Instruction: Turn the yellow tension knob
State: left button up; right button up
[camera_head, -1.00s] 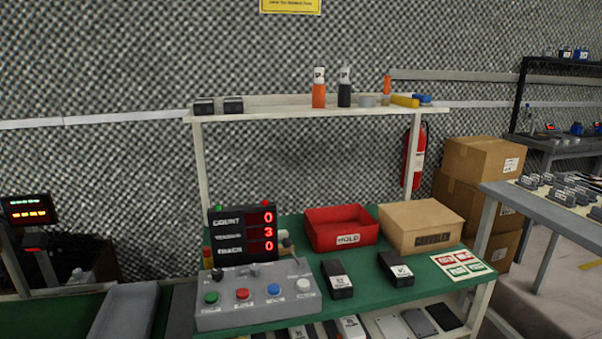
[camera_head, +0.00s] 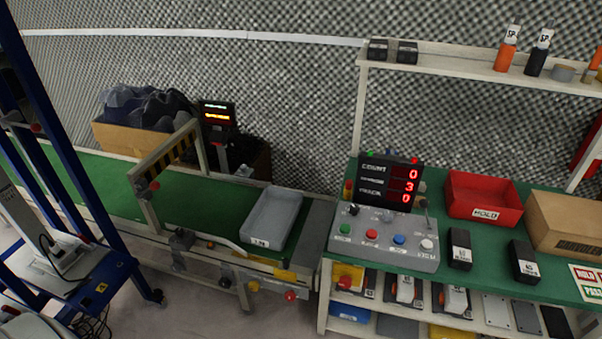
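A small round yellow knob (camera_head: 254,286) shows on the front side of the conveyor (camera_head: 90,195), below its belt and near its right end. A dark knob (camera_head: 224,282) is to its left and a red button (camera_head: 290,295) to its right. The yellow knob is small, and its turn position cannot be read. Neither of my grippers is in view.
A grey tray (camera_head: 272,218) sits on the belt's right end. A green bench (camera_head: 480,268) with a button box (camera_head: 385,236), red bin (camera_head: 483,196) and cardboard box (camera_head: 570,222) stands right. A blue frame (camera_head: 75,165) stands left. Floor shows before the conveyor.

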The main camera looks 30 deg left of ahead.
aim_at(255, 285)
jog(key=u, duration=1.15)
